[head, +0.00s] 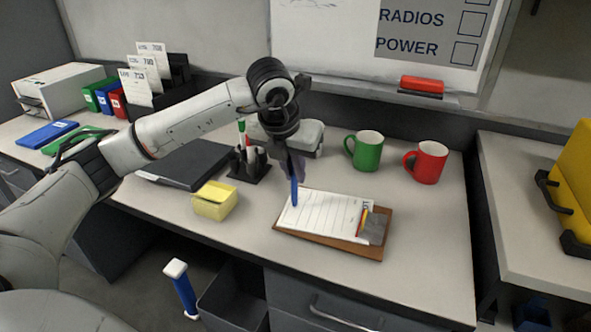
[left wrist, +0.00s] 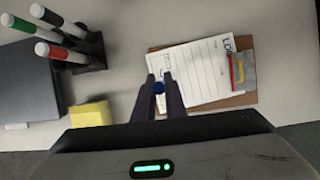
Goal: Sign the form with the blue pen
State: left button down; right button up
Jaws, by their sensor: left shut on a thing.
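My left gripper (head: 294,170) is shut on the blue pen (head: 294,192), which points down, close to upright, at the left part of the form. In the left wrist view the gripper (left wrist: 165,92) holds the pen (left wrist: 159,88), seen end-on between the fingertips. The form (head: 325,215) is a white lined sheet on a brown clipboard (head: 330,242); it also shows in the left wrist view (left wrist: 200,65). A small blue mark shows on the paper near the pen in the wrist view. I cannot tell whether the tip touches the paper. My right gripper is out of view.
A yellow note block (head: 214,201) is left of the clipboard. A black marker holder (head: 250,167) stands behind it, beside a dark closed laptop or folder (head: 185,163). A green mug (head: 366,151) and a red mug (head: 427,163) stand behind the clipboard. The desk right of the clipboard is clear.

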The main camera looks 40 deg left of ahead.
pick_arm(q)
jog(key=shift+s+d, duration=0.45)
jog(key=shift+s, duration=0.05)
dwell(1.2)
jog(key=shift+s+b, duration=0.55)
jog(key=shift+s, duration=0.15)
dwell(0.6)
jog(key=shift+r, duration=0.1)
jog(key=shift+r+p, duration=1.75)
jog(key=shift+r, duration=0.65)
